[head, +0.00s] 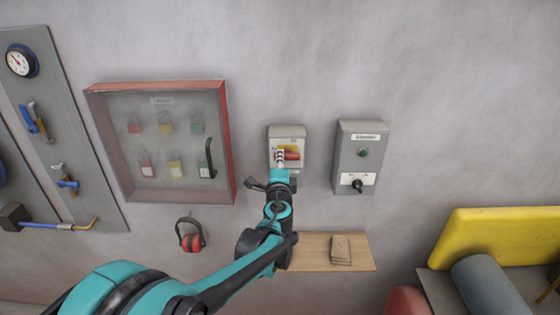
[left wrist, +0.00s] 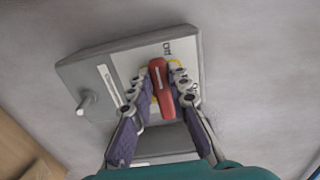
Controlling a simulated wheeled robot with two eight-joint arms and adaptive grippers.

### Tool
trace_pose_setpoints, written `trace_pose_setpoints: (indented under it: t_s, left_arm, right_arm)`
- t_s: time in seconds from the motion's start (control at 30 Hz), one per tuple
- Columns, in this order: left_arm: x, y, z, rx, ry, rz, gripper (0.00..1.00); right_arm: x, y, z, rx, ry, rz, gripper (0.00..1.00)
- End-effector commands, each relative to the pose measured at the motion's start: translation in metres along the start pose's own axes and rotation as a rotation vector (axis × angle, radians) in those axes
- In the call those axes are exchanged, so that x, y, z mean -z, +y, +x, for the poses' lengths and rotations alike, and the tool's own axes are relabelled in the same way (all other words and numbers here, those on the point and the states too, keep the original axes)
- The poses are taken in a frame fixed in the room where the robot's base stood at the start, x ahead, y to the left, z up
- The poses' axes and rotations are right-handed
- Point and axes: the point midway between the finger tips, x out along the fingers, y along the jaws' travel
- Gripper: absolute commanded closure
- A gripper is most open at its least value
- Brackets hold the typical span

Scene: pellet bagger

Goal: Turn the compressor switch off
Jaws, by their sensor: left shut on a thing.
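The compressor switch is a grey box (head: 287,133) on the wall with a red handle (head: 292,155) on a yellow plate. In the left wrist view, the box (left wrist: 85,72) shows tilted, with the red handle (left wrist: 161,88) between the two fingers. An "Off" marking stands by the handle's far end, and another marking is partly hidden by the right finger. My left gripper (left wrist: 160,84) is shut on the red handle, with a finger on each side. In the head view, my left gripper (head: 280,160) covers part of the box's front. My right gripper is not in view.
A grey control box (head: 361,139) with a green button and black knob hangs close on the right. A red-framed lock cabinet (head: 231,150) is on the left. Ear defenders (head: 190,236) hang below it. A wooden shelf (head: 310,252) with a folded brown item (head: 340,249) is below the switch.

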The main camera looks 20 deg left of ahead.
Motion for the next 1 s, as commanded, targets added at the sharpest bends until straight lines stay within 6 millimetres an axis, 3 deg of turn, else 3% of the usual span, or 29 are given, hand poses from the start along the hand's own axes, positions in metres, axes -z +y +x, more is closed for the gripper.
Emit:
trace_pose_setpoints:
  t_s: [0.5, 0.53, 0.6, 1.0]
  left_arm:
    - [0.0001, -0.001, 0.0012, 0.001, 0.0, -0.017, 1.0]
    - [0.0001, -0.001, 0.0012, 0.0, 0.0, -0.017, 0.75]
    - [0.0001, -0.0009, 0.0011, 0.0, 0.0, -0.017, 0.62]
    - [0.0005, -0.0002, -0.0083, 0.0, 0.001, -0.017, 0.62]
  right_arm:
    - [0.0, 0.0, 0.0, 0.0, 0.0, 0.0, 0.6]
    - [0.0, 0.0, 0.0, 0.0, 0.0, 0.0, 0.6]
    - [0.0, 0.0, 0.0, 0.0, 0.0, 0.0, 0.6]
    - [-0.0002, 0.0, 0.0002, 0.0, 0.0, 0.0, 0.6]
